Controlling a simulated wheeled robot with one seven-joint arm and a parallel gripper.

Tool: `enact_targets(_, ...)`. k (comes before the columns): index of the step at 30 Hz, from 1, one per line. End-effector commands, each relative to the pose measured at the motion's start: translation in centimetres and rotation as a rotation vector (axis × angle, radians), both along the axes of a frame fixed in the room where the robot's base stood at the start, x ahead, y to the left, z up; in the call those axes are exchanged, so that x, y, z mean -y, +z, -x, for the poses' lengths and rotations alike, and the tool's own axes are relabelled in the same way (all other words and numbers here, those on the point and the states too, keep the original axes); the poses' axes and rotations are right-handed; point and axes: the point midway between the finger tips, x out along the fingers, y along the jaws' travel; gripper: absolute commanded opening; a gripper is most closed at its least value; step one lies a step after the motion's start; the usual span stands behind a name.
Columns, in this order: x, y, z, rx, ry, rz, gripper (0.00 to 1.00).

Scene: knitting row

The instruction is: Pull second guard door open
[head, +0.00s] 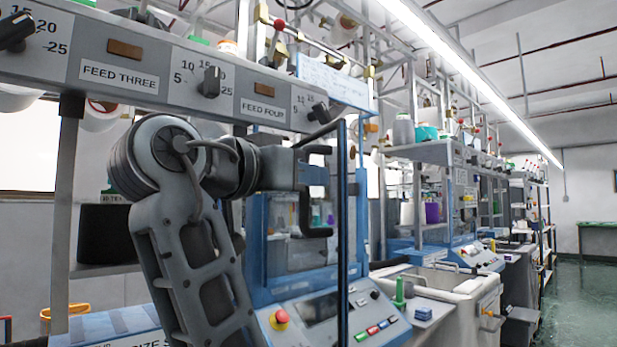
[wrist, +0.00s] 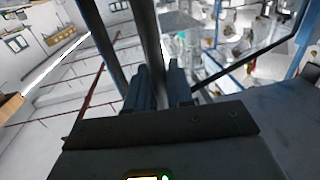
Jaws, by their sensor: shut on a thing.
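The guard door (head: 342,250) is a clear panel with a thin dark frame on the blue machine. It stands out at an angle from the machine front, so it looks at least partly open. Its dark handle (head: 330,205) is a C-shaped bar. My gripper (head: 312,172) is at the handle, partly hidden by its own dark body. In the wrist view, my gripper (wrist: 160,84) has its two fingers closed around the upright handle bar (wrist: 151,38). I cannot see the hinge clearly.
The control panel (head: 335,308) with coloured buttons lies below the door. Above is the feed dial rail (head: 215,85). The green floor aisle (head: 572,300) is clear at far right.

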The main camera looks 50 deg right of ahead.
Motion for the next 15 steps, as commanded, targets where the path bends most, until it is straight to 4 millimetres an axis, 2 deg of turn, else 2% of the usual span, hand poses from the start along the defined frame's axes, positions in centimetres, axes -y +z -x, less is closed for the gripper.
enact_targets(1, -0.07, -0.03, 0.10, 0.001, -0.001, -0.001, 0.00)
enact_targets(2, -0.07, -0.03, 0.09, 0.001, -0.001, -0.001, 0.23)
enact_targets(7, -0.04, 0.00, 0.06, 0.001, 0.000, 0.000, 0.40)
enact_targets(15, -0.16, 0.00, 0.02, 0.001, 0.001, 0.001, 0.40)
